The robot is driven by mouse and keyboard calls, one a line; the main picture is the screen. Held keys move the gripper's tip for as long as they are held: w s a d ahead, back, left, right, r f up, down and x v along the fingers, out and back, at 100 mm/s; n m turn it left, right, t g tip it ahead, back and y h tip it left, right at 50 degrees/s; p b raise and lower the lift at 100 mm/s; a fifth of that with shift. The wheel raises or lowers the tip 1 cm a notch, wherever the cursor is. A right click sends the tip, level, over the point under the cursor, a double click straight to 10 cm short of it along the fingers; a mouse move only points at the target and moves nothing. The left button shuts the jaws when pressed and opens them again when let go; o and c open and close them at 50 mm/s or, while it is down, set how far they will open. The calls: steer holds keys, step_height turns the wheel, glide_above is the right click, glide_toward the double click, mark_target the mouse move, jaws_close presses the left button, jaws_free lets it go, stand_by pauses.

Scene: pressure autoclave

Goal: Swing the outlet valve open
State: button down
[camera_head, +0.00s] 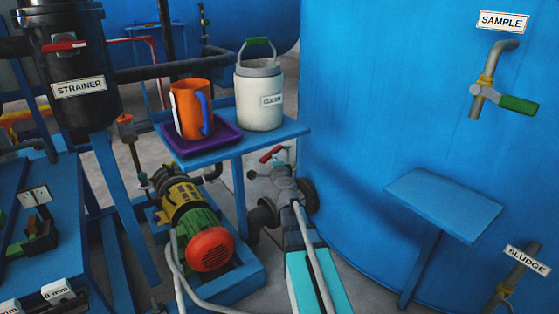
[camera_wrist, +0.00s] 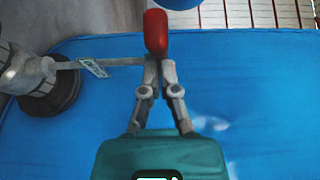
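The outlet valve's red handle grip (camera_wrist: 156,32) stands at my fingertips in the wrist view. A thin grey lever (camera_wrist: 118,62) with a small tag, too blurred to read, runs from it to a grey pipe with a dark flange (camera_wrist: 52,92) at left. My gripper (camera_wrist: 159,66) has its two fingers drawn close together on the lower end of the red grip. In the head view the red grip (camera_head: 270,154) shows just under the blue shelf, beside my gripper (camera_head: 277,158). The fingertips are too small to make out there.
A blue shelf (camera_head: 285,132) holding a white bucket (camera_head: 260,100) and an orange jug (camera_head: 188,112) on a purple tray (camera_head: 225,138) is close above. A yellow-green pump (camera_head: 190,215) stands left. The big blue tank (camera_head: 390,90) is right, with a small blue shelf (camera_head: 445,205).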

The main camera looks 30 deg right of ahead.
mark_target(260, 162)
steer(key=shift+w+a+m+g+h, duration=0.15)
steer(key=shift+w+a+m+h, duration=0.1)
steer(key=shift+w+a+h, duration=0.35)
steer(key=shift+w+a+m+g+h, duration=0.1)
steer(key=shift+w+a+m+h, duration=0.2)
steer(key=shift+w, duration=0.5)
steer(key=shift+w+a+m+g+h, duration=0.15)
steer(key=shift+w+a+m+h, duration=0.15)
steer(key=shift+w+a, duration=0.35)
steer(key=shift+s+a, duration=0.35)
steer(key=shift+a, duration=0.15)
steer(key=s+a, duration=0.3)
steer(key=a, duration=0.4)
steer(key=shift+s+a, duration=0.4)
steer(key=shift+d, duration=0.1)
